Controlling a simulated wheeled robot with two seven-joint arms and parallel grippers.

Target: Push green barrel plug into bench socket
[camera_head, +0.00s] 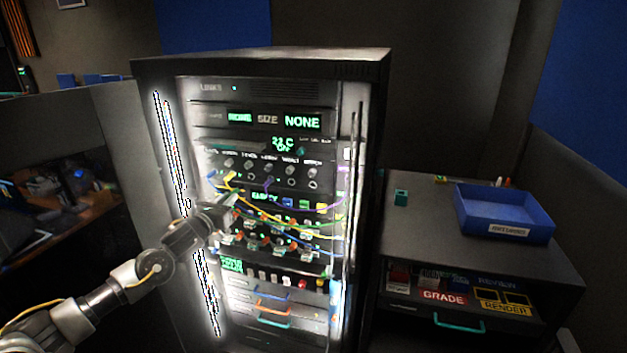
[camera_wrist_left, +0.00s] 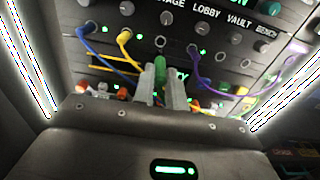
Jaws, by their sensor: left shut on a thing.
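My left gripper (camera_head: 230,204) is in front of the rack's left half, below the socket row. In the left wrist view its two fingers (camera_wrist_left: 160,92) are shut on the green barrel plug (camera_wrist_left: 160,66), which points away from the wrist. The plug's tip shows just below an empty socket (camera_wrist_left: 161,43); I cannot tell the gap to the panel. The bench socket (camera_head: 312,185) is the rightmost in the row, under the BENCH label, and looks empty. It is up and to the right of the gripper. My right gripper is not in view.
Blue (camera_wrist_left: 90,27), yellow (camera_wrist_left: 124,37) and purple (camera_wrist_left: 192,50) plugs sit in other sockets, their cables hanging across the panel. Knobs line the row above. A side bench with a blue tray (camera_head: 505,215) stands right of the rack.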

